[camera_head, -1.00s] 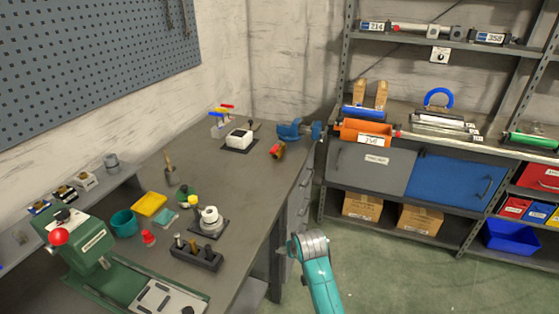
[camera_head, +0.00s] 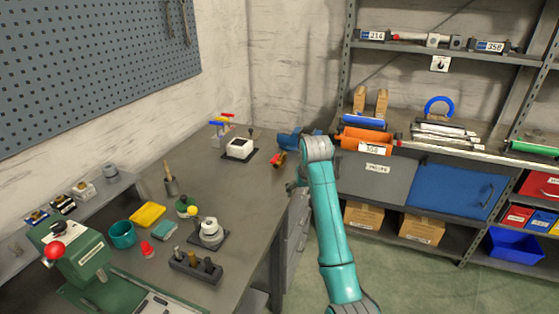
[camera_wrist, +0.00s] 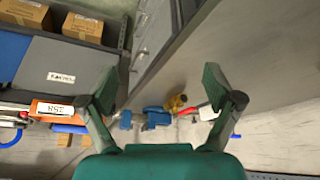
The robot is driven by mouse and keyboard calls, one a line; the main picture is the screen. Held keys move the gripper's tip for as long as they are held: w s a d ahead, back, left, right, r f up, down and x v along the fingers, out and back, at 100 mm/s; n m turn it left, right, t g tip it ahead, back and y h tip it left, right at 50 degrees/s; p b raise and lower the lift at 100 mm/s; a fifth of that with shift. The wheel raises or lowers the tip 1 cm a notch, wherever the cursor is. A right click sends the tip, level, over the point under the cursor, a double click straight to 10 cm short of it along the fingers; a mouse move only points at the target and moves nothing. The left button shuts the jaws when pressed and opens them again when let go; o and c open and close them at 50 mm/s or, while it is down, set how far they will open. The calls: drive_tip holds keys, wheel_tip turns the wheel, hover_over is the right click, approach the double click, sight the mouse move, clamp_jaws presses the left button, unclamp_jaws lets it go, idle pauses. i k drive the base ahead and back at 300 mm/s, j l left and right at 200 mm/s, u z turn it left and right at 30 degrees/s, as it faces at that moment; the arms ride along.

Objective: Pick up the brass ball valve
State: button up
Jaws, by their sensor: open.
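The brass ball valve (camera_head: 279,158), with a red handle, lies on the grey workbench (camera_head: 240,190) near its far right end, in front of the blue vise. In the wrist view the yellow brass body (camera_wrist: 176,102) and the red handle (camera_wrist: 188,111) show between my spread fingers, farther off. My gripper (camera_wrist: 158,73) is open and nothing is between its fingers. In the head view my gripper (camera_head: 295,184) is small, dark and partly hidden by my arm, at the bench's right edge, nearer than the valve and apart from it.
The blue vise (camera_head: 289,140) stands close behind the valve. A white box on a dark pad (camera_head: 240,149) sits to the valve's left. Bench between is clear.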

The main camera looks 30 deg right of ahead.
sight(280, 162)
drive_tip(key=i+l, duration=0.15)
drive_tip(key=i, duration=0.25)
drive_tip(key=i+l, duration=0.15)
drive_tip(key=i, duration=0.2)
drive_tip(key=i+l, duration=0.2)
drive_tip(key=i, duration=0.2)
